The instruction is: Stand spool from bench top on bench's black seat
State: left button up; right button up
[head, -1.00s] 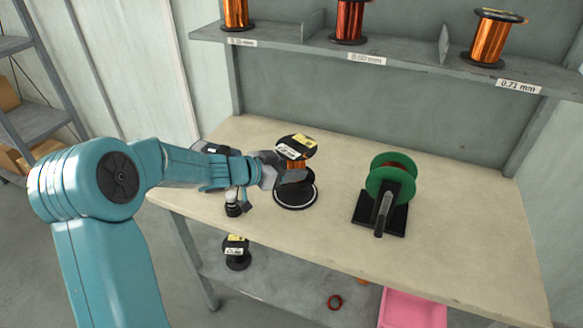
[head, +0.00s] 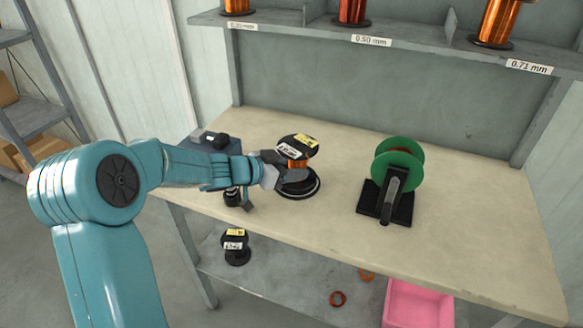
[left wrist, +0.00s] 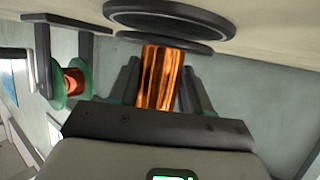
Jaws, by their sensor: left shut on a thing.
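The spool (head: 298,147) has black flanges, copper wire and white and yellow labels on its top. My left gripper (head: 296,172) is shut around its copper core and holds it upright. The black seat (head: 306,192), a round disc with a pale ring, is on the bench top directly below the spool. In the left wrist view the spool's copper core (left wrist: 160,80) is between the fingers, and its lower flange (left wrist: 165,43) is very close to the seat (left wrist: 170,14). I cannot tell whether they touch. My right gripper is out of view.
A green-flanged spool (head: 402,158) on a black stand is to the right on the bench (head: 460,240). A dark tool (head: 233,196) is near the left edge. Wire spools line the shelf above. Below are another black spool (head: 235,246) and a pink bin (head: 415,305).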

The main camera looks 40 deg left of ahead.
pick_arm(q)
jog(key=shift+f, duration=0.3)
jog(key=shift+f, duration=0.15)
